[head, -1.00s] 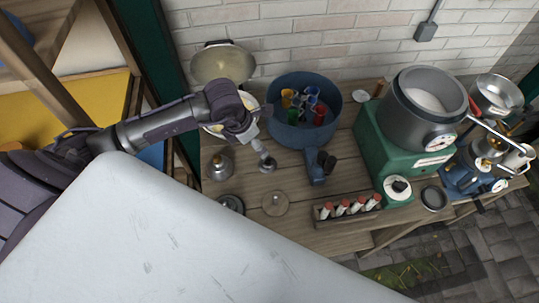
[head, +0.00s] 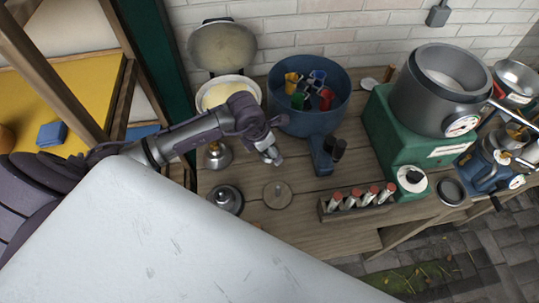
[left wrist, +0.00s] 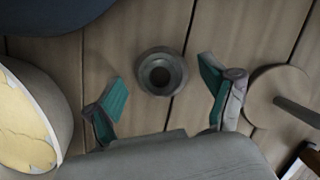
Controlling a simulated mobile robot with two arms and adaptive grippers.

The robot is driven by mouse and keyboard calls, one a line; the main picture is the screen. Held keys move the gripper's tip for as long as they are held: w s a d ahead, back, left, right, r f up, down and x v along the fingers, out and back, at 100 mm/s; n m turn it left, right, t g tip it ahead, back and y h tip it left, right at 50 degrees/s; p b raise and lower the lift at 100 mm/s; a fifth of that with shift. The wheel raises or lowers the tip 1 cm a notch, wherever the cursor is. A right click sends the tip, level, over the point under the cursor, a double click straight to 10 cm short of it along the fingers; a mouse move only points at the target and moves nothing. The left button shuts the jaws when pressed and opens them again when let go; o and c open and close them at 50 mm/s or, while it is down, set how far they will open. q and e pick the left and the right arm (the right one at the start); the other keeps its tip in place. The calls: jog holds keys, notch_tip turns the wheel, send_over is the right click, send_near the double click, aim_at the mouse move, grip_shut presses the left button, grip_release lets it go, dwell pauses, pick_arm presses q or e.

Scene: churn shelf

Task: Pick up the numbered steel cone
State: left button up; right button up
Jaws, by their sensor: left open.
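In the left wrist view a small round grey steel piece (left wrist: 160,72) with a dark central hole stands on the planks. It appears to be the steel cone seen from above; I can make out no number on it. My left gripper (head: 271,158) is open and empty above the bench in the head view, where it hides this piece. In the left wrist view its teal-padded fingers (left wrist: 161,88) lie on either side of the piece, apart from it in the picture. The height gap is hard to tell. My right gripper is not in view.
A wooden disc with a peg (head: 277,195) is close by. Steel pieces (head: 218,156) and (head: 227,198) stand to the left. A blue tub with cups (head: 300,120), a cream-filled pan (head: 228,84) and a rack of red-capped vials (head: 357,203) surround the spot.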

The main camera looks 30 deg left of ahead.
pick_arm(q)
jog(key=shift+c, duration=0.9)
jog(key=c, duration=1.2)
jog(key=shift+s, duration=0.1)
